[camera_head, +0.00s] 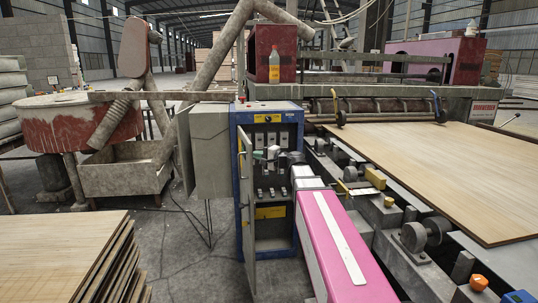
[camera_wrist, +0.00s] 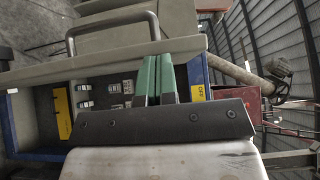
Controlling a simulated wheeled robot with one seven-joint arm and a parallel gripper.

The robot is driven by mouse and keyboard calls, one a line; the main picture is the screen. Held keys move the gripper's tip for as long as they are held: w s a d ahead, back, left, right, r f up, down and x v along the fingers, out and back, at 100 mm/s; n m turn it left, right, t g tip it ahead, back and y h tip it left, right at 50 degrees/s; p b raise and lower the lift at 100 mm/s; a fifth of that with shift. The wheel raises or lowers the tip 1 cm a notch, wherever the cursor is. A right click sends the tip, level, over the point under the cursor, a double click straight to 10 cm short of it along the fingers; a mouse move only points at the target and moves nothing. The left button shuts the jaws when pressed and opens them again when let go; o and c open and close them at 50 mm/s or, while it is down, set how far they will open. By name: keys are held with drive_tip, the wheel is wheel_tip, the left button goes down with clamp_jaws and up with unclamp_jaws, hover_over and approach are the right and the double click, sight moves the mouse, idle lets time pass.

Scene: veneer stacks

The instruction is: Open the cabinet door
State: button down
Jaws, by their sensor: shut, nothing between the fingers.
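The blue cabinet (camera_head: 236,150) stands at the middle of the head view. Its grey door (camera_head: 247,215) is swung out toward me on its left side and shows nearly edge-on, so the inside with switches is exposed. In the wrist view the door (camera_wrist: 40,74) runs across as a grey strip, with its bar handle (camera_wrist: 112,19) on the far side. My gripper (camera_head: 271,153) is in front of the opening, on the inner side of the door. In the wrist view its green fingers (camera_wrist: 156,62) are together and empty, with tips close to the door; contact is unclear.
A grey box (camera_head: 209,150) stands left of the cabinet. A roller machine with a large wood sheet (camera_head: 440,170) is close on the right. A veneer stack (camera_head: 60,255) is at the lower left. Open floor lies between that stack and the cabinet.

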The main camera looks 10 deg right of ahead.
drive_tip(key=w+a+m+t+h, duration=0.3)
drive_tip(key=a+m+t+h, duration=0.1)
drive_tip(key=a, duration=2)
drive_tip(key=w+a+m+t+h, duration=0.2)
drive_tip(key=w+a+m+h, duration=0.2)
drive_tip(key=w+a, duration=0.9)
drive_tip(key=a+h, duration=0.2)
drive_tip(key=h, duration=0.1)
drive_tip(key=shift+w+a+t, duration=0.25)
drive_tip(key=shift+w+t, duration=0.15)
